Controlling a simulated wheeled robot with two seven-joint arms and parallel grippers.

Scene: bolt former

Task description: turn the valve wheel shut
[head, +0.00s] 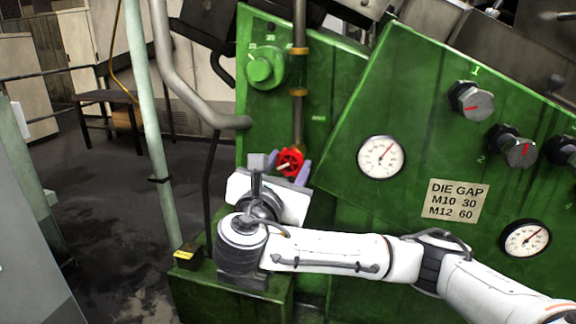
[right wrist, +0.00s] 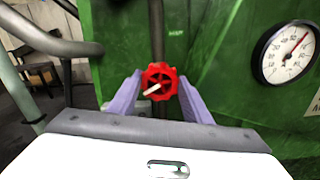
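The red valve wheel (head: 290,162) sits at the lower end of a vertical pipe on the green machine's front. It also shows in the right wrist view (right wrist: 160,82), with a pale handle or pointer on its face. My right gripper (head: 287,170) is open, with its two purple fingers on either side of the wheel. My left gripper is not in view.
The green machine panel carries a gauge (head: 381,158), a second gauge (head: 526,239), grey knobs (head: 471,101), a green knob (head: 265,68) and a DIE GAP label (head: 455,200). A thick grey pipe (head: 190,95) and a pale post (head: 150,120) stand left of the wheel. Open floor lies at left.

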